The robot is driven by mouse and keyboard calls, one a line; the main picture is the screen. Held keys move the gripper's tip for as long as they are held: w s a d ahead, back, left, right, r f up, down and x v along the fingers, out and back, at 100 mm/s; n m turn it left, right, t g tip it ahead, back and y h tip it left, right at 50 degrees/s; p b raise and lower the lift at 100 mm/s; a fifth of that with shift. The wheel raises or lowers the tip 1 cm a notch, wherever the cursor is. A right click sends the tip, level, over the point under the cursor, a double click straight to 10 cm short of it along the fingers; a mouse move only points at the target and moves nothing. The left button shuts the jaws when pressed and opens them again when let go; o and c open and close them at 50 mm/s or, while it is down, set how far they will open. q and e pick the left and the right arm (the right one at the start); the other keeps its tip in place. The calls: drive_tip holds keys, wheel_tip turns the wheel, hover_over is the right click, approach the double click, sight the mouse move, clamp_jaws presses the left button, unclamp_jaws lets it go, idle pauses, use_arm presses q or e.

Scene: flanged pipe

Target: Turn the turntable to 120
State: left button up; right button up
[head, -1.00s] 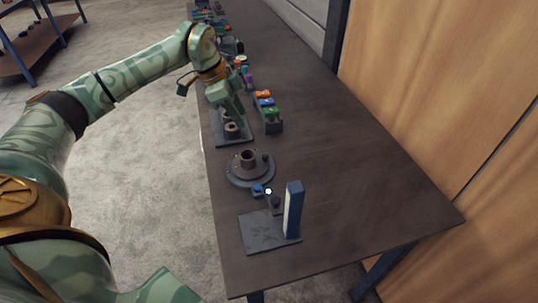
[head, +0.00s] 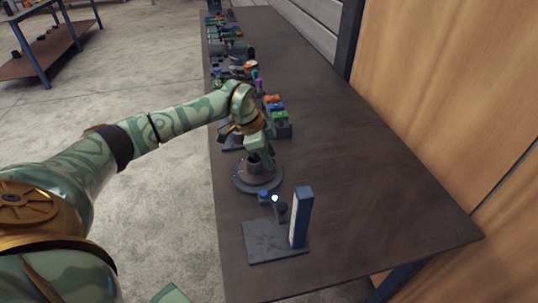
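The turntable (head: 246,186) is a dark round flanged disc with a short pipe hub standing in its middle, on the near left part of the table in the head view. My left gripper (head: 262,158) points down over it, with its tip at or just above the hub. I cannot tell whether it touches. The hand hides part of the hub and the far rim, and the finger gap does not show clearly. My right gripper is out of view. Any angle marks on the turntable are too small to read.
Just nearer stands a dark base plate (head: 262,246) with a blue and white upright block (head: 301,217) and a small lit indicator (head: 275,198). Orange, blue and green blocks (head: 276,109) sit behind the turntable. The right side of the table (head: 380,180) is clear.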

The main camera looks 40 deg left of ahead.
use_arm(q)
drive_tip(key=c, duration=0.8)
clamp_jaws()
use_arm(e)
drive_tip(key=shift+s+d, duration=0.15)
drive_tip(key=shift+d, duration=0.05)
use_arm(q)
drive_tip(key=shift+r, duration=0.1)
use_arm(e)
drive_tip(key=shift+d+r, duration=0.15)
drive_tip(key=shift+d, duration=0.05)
